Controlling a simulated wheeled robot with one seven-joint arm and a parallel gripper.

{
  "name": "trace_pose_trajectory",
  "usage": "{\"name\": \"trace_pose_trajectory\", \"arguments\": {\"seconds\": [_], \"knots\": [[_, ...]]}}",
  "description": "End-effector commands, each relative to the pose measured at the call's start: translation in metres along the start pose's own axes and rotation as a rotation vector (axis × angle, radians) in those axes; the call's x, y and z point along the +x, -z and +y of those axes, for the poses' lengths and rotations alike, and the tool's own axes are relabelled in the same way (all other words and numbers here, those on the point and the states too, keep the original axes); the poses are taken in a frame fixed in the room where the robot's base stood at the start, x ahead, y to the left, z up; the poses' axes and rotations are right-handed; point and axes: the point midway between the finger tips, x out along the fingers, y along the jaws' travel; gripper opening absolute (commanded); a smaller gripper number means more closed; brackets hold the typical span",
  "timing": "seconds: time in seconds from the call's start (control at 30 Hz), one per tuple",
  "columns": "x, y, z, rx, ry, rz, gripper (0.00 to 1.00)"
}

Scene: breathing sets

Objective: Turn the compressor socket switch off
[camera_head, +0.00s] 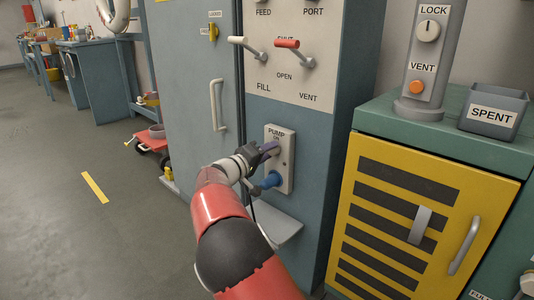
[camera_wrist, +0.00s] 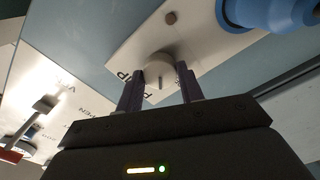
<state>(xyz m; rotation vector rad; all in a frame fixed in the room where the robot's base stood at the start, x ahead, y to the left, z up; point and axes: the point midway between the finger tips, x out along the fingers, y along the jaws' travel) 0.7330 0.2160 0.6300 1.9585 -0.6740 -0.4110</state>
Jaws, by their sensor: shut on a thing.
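The socket plate (camera_head: 286,172) is pale, labelled PUMP and ON, and sits low on the front of the blue-grey cabinet. A blue plug (camera_head: 271,180) is in its lower part and shows in the wrist view (camera_wrist: 270,10). The plate's round, pale switch knob (camera_wrist: 160,70) carries a dark pointer line. My gripper (camera_wrist: 161,88) has its two dark fingers on either side of this knob and is shut on it. In the head view my gripper (camera_head: 267,148) covers most of the knob, so its setting is hard to read there.
Red and white levers (camera_head: 287,44) are above on the panel. A door handle (camera_head: 217,105) stands out to the left. A grey shelf (camera_head: 277,225) juts out below the plate. A yellow-fronted cabinet (camera_head: 425,215) is at the right. The floor at left is open.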

Motion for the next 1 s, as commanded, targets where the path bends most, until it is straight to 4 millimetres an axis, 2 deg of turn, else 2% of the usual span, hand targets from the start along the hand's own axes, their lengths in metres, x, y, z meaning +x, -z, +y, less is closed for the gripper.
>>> {"name": "trace_pose_trajectory", "arguments": {"seconds": [0.5, 0.7, 1.0], "knots": [[-0.0001, 0.0015, 0.0014, -0.462, 0.0, 0.002, 0.15], [-0.0002, 0.0013, 0.0009, -0.584, 0.0, 0.002, 0.15], [-0.0002, 0.0007, 0.0, -0.674, 0.0, 0.002, 0.15]]}}
